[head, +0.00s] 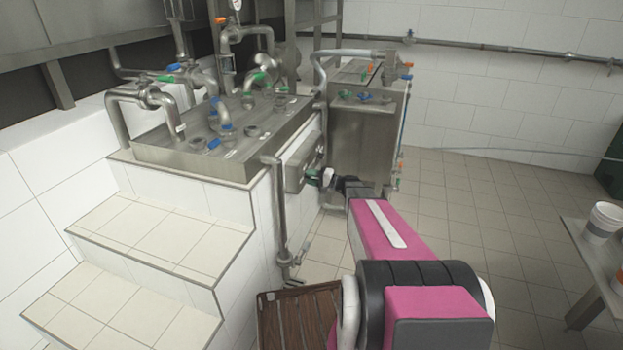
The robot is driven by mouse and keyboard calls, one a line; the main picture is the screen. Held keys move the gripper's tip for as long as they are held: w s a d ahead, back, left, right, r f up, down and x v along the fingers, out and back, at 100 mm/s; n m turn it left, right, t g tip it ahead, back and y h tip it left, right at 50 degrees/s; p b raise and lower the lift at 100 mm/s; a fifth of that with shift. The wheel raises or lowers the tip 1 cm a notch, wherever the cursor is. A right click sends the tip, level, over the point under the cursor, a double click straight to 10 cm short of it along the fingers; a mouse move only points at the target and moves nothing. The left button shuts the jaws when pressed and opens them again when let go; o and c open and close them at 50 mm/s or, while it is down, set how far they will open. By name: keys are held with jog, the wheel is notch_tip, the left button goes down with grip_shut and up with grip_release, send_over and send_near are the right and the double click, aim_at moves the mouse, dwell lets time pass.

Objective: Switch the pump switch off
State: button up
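A grey metal box (297,172) is fixed to the white tiled side wall of the raised platform, left of the picture's middle. My pink and black arm reaches from the lower right toward this box. My gripper (328,178) is small in the head view and right up at the box face. Whether it touches the switch is unclear. Its fingers are too small to read as open or shut.
Steel pipes and a steel tank top with blue and green valves (220,125) stand on the platform. A steel cabinet (362,135) stands behind my gripper. A table with a white bucket (602,222) is at right.

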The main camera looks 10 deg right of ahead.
jog(key=v, duration=1)
jog(key=shift+s+d, duration=0.2)
jog(key=shift+d, duration=0.1)
jog(key=s+a+f+n+g+h, duration=0.1)
jog(key=s+a+n+g+h, duration=0.1)
jog(key=s+a+g+h, duration=0.45)
jog(key=s+a+f+n+g+h, duration=0.25)
jog(key=s+a, duration=0.45)
jog(key=s, duration=0.4)
jog(key=s+d+r+n+h, duration=0.1)
jog(key=s+r+h, duration=0.2)
jog(key=s+h, duration=0.3)
jog(key=shift+s+d+h, duration=0.25)
jog(key=shift+d+h, duration=0.05)
jog(key=shift+d, duration=0.05)
